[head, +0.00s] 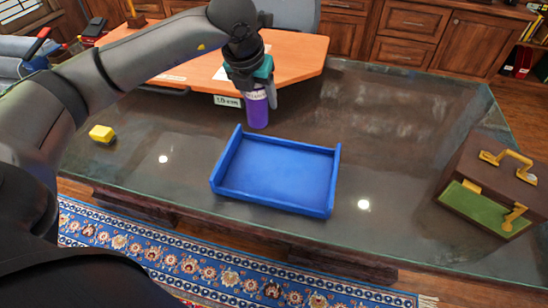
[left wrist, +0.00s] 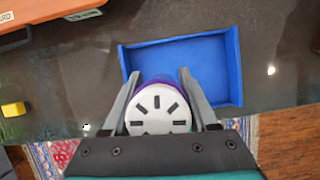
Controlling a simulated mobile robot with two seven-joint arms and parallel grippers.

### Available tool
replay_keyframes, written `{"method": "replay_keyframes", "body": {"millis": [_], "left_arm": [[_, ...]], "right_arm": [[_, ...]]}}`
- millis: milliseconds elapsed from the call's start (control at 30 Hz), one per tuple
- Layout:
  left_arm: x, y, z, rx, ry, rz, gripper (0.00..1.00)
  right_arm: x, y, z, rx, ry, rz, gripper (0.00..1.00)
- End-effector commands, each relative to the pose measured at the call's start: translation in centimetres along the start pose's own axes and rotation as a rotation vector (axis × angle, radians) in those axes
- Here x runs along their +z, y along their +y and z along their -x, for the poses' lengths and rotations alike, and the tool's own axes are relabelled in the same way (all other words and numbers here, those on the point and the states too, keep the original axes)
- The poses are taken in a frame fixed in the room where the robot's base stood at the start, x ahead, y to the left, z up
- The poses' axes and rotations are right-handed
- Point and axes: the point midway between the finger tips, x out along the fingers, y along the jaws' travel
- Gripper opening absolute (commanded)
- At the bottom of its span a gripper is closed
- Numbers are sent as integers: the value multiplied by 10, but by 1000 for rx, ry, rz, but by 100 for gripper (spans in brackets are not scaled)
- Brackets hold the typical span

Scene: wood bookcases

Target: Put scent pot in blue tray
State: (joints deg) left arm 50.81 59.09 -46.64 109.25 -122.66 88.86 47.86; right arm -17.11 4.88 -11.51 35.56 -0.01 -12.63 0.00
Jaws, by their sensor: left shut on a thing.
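The blue tray (head: 277,172) lies empty on the glass-topped table, below and to the right of the pot in the head view. In the left wrist view the blue tray (left wrist: 188,58) shows just beyond the pot, which hides part of its near left area. My right gripper is not in view.
A small yellow block (head: 102,134) lies at the left of the glass table (head: 400,130). A brown case with gold handles (head: 490,190) stands at the right. An orange board or desk (head: 300,52) is behind the pot.

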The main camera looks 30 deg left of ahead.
Motion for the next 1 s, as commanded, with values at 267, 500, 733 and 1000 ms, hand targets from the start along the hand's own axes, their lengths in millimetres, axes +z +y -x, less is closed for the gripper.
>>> {"method": "replay_keyframes", "body": {"millis": [267, 500, 733, 1000], "left_arm": [[-31, 0, -73, 1, 4, 2, 0], [-45, 0, -109, 0, 0, 2, 0], [-52, -1, -125, -1, 2, 1, 0], [-63, -1, -153, -1, -1, 1, 0]], "right_arm": [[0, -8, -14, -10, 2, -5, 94], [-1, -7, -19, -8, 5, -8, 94], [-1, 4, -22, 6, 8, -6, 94], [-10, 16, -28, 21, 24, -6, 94]]}}
